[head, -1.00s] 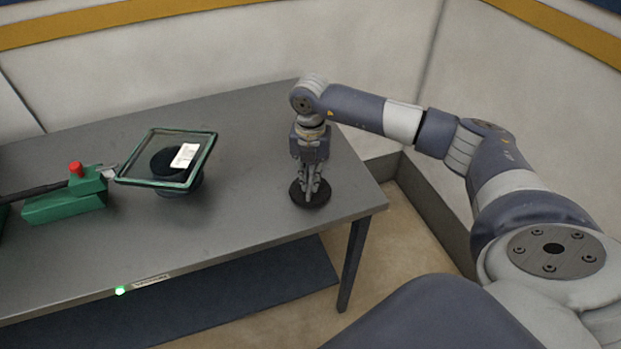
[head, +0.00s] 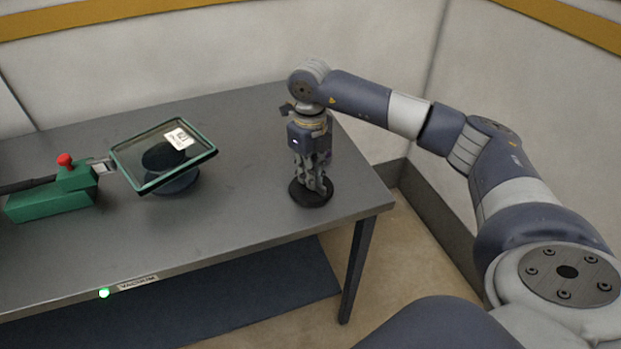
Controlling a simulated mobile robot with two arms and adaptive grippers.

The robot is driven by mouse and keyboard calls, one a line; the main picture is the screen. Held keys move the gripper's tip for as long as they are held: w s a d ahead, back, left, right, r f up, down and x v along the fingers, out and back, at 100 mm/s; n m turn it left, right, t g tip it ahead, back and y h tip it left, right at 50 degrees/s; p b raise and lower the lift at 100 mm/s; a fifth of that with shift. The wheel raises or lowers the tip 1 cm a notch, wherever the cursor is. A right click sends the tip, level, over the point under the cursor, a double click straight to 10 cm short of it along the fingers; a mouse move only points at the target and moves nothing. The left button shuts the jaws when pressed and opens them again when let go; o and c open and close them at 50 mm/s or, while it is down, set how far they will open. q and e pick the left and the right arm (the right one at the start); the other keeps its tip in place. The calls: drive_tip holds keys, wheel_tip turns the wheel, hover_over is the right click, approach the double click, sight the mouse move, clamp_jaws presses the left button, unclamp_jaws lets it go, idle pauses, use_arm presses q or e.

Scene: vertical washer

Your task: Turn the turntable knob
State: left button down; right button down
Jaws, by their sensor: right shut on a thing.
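The turntable knob is the black round disc (head: 300,197) on the right part of the table. My right gripper (head: 315,188) points down over it, its fingers shut on the knob's middle, which the fingers mostly hide. To the left is a green-framed glass plate (head: 150,165) with a white label, tilted above a dark round turntable (head: 178,182). My left gripper is not in view.
A green block with a red knob (head: 65,160) and a dark handle stands left of the glass plate. The grey table (head: 230,220) has clear room between plate and gripper. A green light (head: 104,293) and a label sit on its front edge. Walls stand behind.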

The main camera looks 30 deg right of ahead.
drive_tip(key=n+b, duration=0.1)
drive_tip(key=n, duration=0.2)
drive_tip(key=shift+n+b, duration=0.7)
drive_tip(key=shift+n, duration=0.7)
drive_tip(key=shift+r, duration=0.1)
drive_tip(key=c, duration=1.7)
unclamp_jaws()
wheel_tip(320, 180, up, 12)
